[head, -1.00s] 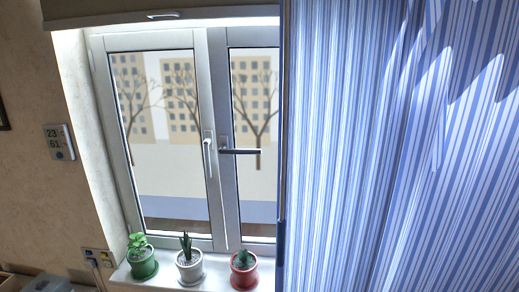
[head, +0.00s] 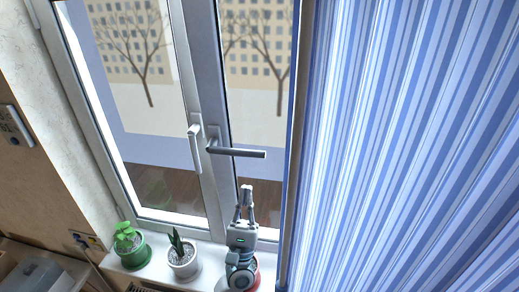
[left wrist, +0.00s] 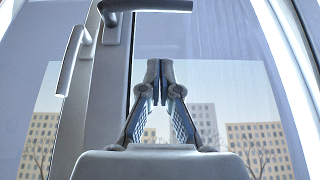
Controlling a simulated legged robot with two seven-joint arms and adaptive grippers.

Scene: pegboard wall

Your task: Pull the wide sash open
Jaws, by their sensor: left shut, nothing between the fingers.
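The window has a left sash (head: 150,215) with a white handle (head: 195,147) hanging down. The right sash (head: 207,75) has a dark grey lever handle (head: 237,152) lying level, pointing right; the curtain hides its far part, so I cannot see its full width. Both sashes look closed. My left gripper (head: 246,188) is shut and empty, upright in front of the right sash's lower part, below the lever and not touching it. In the left wrist view, the closed fingertips (left wrist: 154,68) point up below the lever (left wrist: 150,5); the white handle (left wrist: 74,60) is left. My right gripper is not in view.
A striped blue curtain (head: 400,150) covers the right side. On the sill stand a green pot (head: 132,253) and a white pot (head: 183,260); a red pot (head: 257,276) is mostly hidden behind my left gripper. A wall panel (head: 14,125) is at far left.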

